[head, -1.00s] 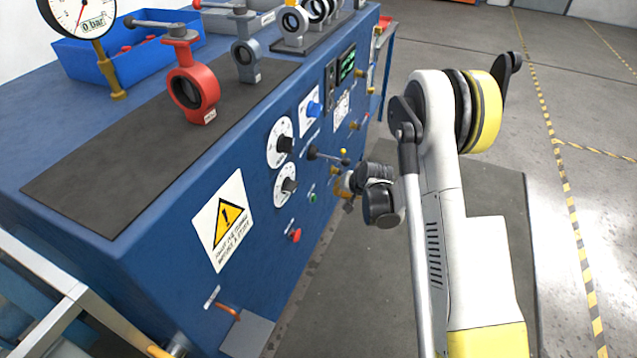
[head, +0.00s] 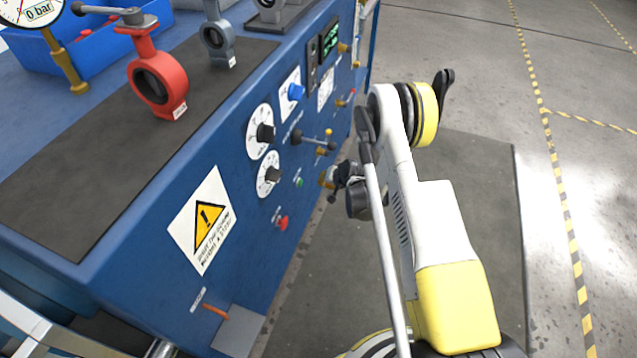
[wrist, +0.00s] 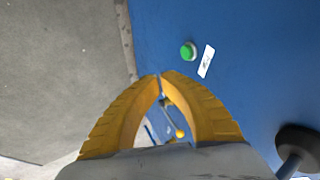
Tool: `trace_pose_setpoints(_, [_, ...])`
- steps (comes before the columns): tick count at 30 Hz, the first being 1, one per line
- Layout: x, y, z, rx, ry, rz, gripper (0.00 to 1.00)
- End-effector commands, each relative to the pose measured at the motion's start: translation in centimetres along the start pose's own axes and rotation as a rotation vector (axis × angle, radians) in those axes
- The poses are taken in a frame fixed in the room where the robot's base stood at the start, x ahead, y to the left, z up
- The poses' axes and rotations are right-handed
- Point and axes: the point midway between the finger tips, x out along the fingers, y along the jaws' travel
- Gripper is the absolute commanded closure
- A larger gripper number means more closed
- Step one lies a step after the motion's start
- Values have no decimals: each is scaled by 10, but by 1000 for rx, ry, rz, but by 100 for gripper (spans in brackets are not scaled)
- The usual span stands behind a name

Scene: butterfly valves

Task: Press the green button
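The green button (head: 299,182) is on the front of the blue panel, above the red button. It also shows in the wrist view (wrist: 188,50), next to a small white label (wrist: 206,61). My gripper (wrist: 161,75) has its two yellow fingers with the tips together and nothing held between them. In the wrist view the tips lie below and a little left of the green button, apart from it in the picture. In the head view my gripper (head: 327,178) is small, just right of the green button. The exact gap to the panel cannot be told.
A red button (head: 282,222) and a black knob (head: 268,175) sit on the panel nearby. A lever (head: 318,141) is above the green button. A red valve (head: 158,80) stands on the bench top.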

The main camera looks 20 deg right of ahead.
Motion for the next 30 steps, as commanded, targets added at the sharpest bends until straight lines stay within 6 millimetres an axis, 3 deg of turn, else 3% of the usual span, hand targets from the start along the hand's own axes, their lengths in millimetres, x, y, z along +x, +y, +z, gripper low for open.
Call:
trace_pose_setpoints(13, [94, -1, 2, -3, 0, 0, 100])
trace_pose_setpoints(21, [105, -32, 1, -2, 0, 0, 100])
trace_pose_setpoints(30, [105, -36, 0, -1, 0, 0, 100])
